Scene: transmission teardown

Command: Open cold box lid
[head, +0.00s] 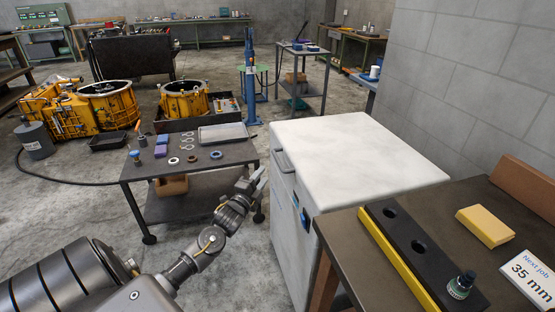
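The cold box (284,232) is a white chest right of the middle. Its flat white lid (355,158) is down and closed. A grey handle (280,161) sits on the lid's left edge, and a small dark panel with blue is lower on the box's side. My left gripper (259,178) reaches in from the lower left and is just left of the handle, apart from it. Its fingers look parted with nothing between them. My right gripper is not in view.
A dark cart (183,172) with a tray, rings and small parts stands left of the gripper. A bench (430,225) with a black block, yellow block, bottle and sign stands close at the right. A grey block wall (480,80) rises behind the box.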

